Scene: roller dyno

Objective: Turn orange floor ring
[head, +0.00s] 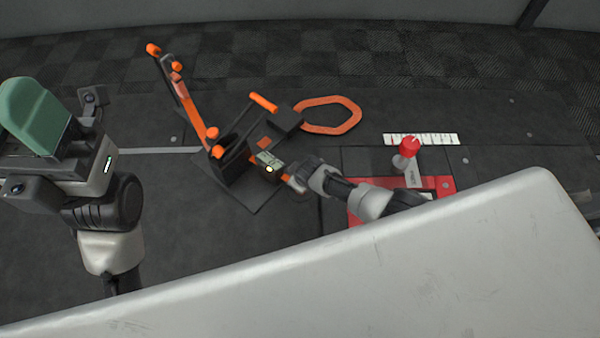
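The orange floor ring (326,130) is a flat, many-sided loop lying on the dark floor right of the orange-and-black device. My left gripper (32,115) is at the far left, with a green pad facing up, well away from the ring. Its finger gap does not show. My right arm reaches leftward from behind the pale panel. Its end (296,178) is beside the device's base, nearer to me than the ring and apart from it. The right fingers are too small and partly hidden to read.
The orange-and-black device (236,158) with upright levers stands left of the ring. A red knob (410,146) on a grey lever and a white scale strip (421,139) are to the right. A large pale panel (420,265) blocks the foreground. Floor behind the ring is clear.

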